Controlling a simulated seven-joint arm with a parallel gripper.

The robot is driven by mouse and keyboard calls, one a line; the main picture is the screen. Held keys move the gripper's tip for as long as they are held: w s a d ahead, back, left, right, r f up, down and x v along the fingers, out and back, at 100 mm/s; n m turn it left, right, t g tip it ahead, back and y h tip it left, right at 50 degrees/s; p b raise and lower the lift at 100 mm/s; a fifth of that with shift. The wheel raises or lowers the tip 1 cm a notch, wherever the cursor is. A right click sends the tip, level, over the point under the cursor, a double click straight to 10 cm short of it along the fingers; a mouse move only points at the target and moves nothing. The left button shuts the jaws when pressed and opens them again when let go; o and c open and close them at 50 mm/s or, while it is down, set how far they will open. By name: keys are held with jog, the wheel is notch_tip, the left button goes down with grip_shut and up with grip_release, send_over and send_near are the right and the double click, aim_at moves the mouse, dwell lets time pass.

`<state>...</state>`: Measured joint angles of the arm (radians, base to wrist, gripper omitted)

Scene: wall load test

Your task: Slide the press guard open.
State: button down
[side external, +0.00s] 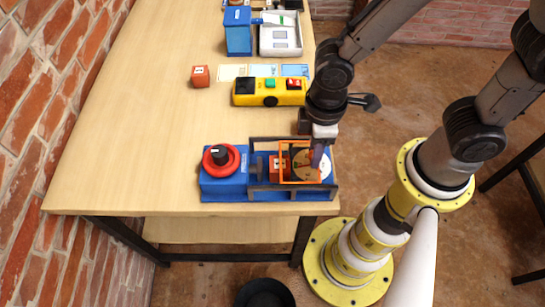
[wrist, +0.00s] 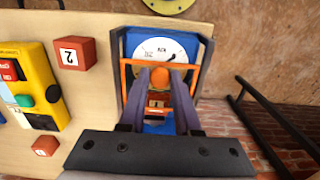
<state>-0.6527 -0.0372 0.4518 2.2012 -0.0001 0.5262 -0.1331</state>
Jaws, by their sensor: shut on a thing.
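The press (side external: 225,188) is a blue base near the table's front edge, with a red ring and black knob at its left. An orange guard frame (side external: 282,181) sits between the dark rails over its right part. A round white dial at the right end shows in the wrist view (wrist: 160,50), just beyond the guard's top bar. My gripper (wrist: 160,76) is shut on the guard's orange handle (wrist: 160,75), between its two fingers. In the side view my gripper (side external: 318,153) is over the guard's right side. A red block (side external: 275,168) shows inside the press, partly covered.
A yellow control box (side external: 270,98) with coloured buttons lies behind the press. The table's left half is clear.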

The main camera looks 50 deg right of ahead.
jog(key=shift+s+d+r, duration=0.1)
jog(key=shift+s+d, duration=0.85)
jog(key=shift+d, duration=0.05)
jog(key=c, duration=0.7)
grip_release()
jog(key=shift+s, duration=0.1)
jog(key=shift+r, duration=3.45)
